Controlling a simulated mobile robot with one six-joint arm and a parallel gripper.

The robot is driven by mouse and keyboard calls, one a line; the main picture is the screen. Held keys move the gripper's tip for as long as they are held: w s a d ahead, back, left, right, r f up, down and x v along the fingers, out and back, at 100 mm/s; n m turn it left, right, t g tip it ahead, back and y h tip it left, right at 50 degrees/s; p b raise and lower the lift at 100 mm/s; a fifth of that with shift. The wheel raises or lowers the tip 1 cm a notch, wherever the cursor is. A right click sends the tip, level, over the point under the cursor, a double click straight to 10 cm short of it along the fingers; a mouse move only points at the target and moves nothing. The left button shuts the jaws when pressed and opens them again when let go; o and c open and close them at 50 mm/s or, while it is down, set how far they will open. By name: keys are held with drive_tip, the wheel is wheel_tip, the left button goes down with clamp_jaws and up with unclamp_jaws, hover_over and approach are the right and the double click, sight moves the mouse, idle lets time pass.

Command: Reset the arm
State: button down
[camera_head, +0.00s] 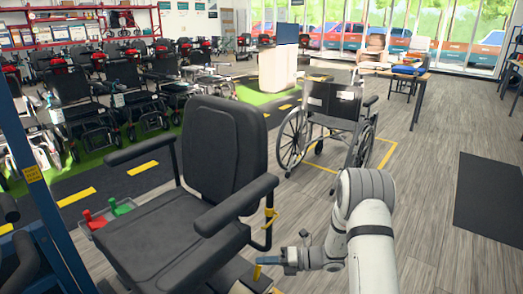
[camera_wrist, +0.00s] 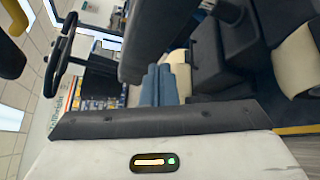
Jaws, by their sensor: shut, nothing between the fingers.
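My arm (camera_head: 366,215), white and grey, rises at the lower right of the head view and bends left and low. My gripper (camera_head: 274,262) points left beside the black scooter seat (camera_head: 225,150), just right of its near armrest side and low down. In the wrist view the blue-grey fingers (camera_wrist: 163,84) lie together, shut, with nothing between them. I cannot tell from the head view whether the fingers touch the yellow post (camera_head: 258,270) beside them.
A wheelchair (camera_head: 335,115) stands on a yellow floor outline behind my arm. A dark mat (camera_head: 490,200) lies at right, with clear wooden floor (camera_head: 430,190) between. A table (camera_head: 405,72) stands behind.

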drive_tip(key=s+d+r+n+g+h+p, duration=0.1)
drive_tip(key=s+r+n+h+p, duration=0.15)
drive_tip(key=s+r+n, duration=0.4)
drive_tip(key=s+r+n+g+h+p, duration=0.2)
drive_tip(key=r+n+p, duration=0.15)
drive_tip(key=r, duration=0.55)
drive_tip(key=s+d+r+n+g+h+p, duration=0.1)
drive_tip(key=s+r+n+h+p, duration=0.15)
drive_tip(key=s+r+n, duration=0.45)
drive_tip(key=s+d+r+n+t+h+p, duration=0.2)
drive_tip(key=s+d+r+n+h+p, duration=0.2)
drive_tip(key=r, duration=0.6)
drive_tip(key=s+d+r+n+t+h+p, duration=0.3)
drive_tip(key=s+d+r+n+h+p, duration=0.2)
drive_tip(key=r+n, duration=0.5)
drive_tip(key=s+d+n+p, duration=0.1)
drive_tip(key=s+d+p, duration=0.1)
drive_tip(key=shift+d, duration=0.4)
